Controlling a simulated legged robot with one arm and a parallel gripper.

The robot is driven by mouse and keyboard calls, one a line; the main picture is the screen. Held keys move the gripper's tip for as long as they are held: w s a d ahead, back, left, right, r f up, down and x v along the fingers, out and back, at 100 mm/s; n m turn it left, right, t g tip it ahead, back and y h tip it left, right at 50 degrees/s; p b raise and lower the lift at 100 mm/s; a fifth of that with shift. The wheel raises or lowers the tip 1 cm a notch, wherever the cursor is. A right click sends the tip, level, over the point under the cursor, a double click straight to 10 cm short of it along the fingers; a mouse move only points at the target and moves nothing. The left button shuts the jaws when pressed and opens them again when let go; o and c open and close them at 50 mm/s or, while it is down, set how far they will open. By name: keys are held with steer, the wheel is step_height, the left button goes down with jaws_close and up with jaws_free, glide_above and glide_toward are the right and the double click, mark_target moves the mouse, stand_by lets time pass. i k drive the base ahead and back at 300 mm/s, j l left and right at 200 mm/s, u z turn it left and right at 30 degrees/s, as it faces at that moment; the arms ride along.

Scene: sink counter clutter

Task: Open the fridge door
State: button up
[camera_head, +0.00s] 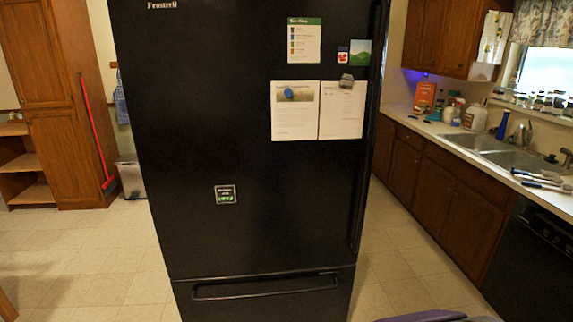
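A tall black fridge (190,130) stands upright in the centre, facing me. Its large upper door is shut, flush above a lower freezer drawer (265,309) that is also shut. A long dark vertical handle (372,110) runs down the door's right edge; it is hard to separate from the black door. The drawer has its own horizontal handle (265,288) across its top. My gripper is not in view. A purple and grey rounded shape at the bottom edge, right of the fridge, seems to be part of my own arm.
Papers and magnets (318,108) hang on the door. A counter (440,128) with a sink (500,150), bottles and utensils runs along the right. A wooden cabinet (55,100), red-handled broom (94,130) and bin (132,178) stand left. Tiled floor (400,265) is clear between fridge and counter.

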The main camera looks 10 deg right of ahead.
mark_target(196, 76)
steer(key=i+z, duration=0.1)
steer(key=z, duration=0.7)
steer(key=i+j+z, duration=0.1)
steer(key=z, duration=0.35)
steer(key=i+z, duration=0.1)
steer(key=z, duration=0.3)
